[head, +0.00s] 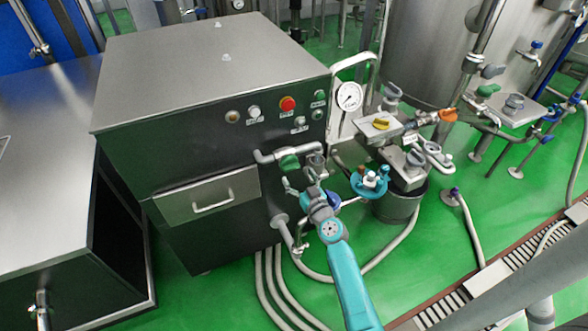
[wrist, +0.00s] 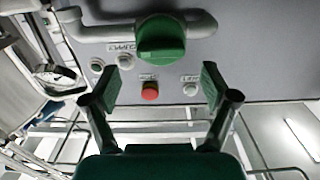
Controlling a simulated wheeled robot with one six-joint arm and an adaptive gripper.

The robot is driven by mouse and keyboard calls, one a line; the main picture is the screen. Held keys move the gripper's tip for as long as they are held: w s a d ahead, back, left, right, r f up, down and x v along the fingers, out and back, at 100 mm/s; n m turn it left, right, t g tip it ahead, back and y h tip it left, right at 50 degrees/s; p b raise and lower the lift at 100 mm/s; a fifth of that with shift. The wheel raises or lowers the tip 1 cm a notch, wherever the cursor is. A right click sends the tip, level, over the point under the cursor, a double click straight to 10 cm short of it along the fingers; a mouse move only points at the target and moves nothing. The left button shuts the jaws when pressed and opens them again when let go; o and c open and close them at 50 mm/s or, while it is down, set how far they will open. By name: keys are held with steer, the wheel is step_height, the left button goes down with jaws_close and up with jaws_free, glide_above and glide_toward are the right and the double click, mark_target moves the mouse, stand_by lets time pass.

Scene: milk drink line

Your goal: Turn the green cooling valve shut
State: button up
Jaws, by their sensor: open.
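The green cooling valve (head: 289,162) sits on a grey pipe (head: 270,155) on the front of the dark machine cabinet. In the wrist view the green valve knob (wrist: 161,40) is large at the top centre, with its raised grip lying roughly along the pipe. My gripper (wrist: 160,86) is open and empty. Its two green-padded fingers stand apart to the left and right, below the knob in that view, and do not appear to touch it.
A red button (head: 288,104) and several small buttons are on the panel above the valve. A pressure gauge (head: 348,96) stands right of the cabinet. A drawer (head: 210,196) is left of the valve.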

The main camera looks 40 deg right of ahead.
mark_target(293, 168)
steer(key=shift+x, duration=2.2)
steer(key=c, duration=1.2)
steer(key=shift+o, duration=0.2)
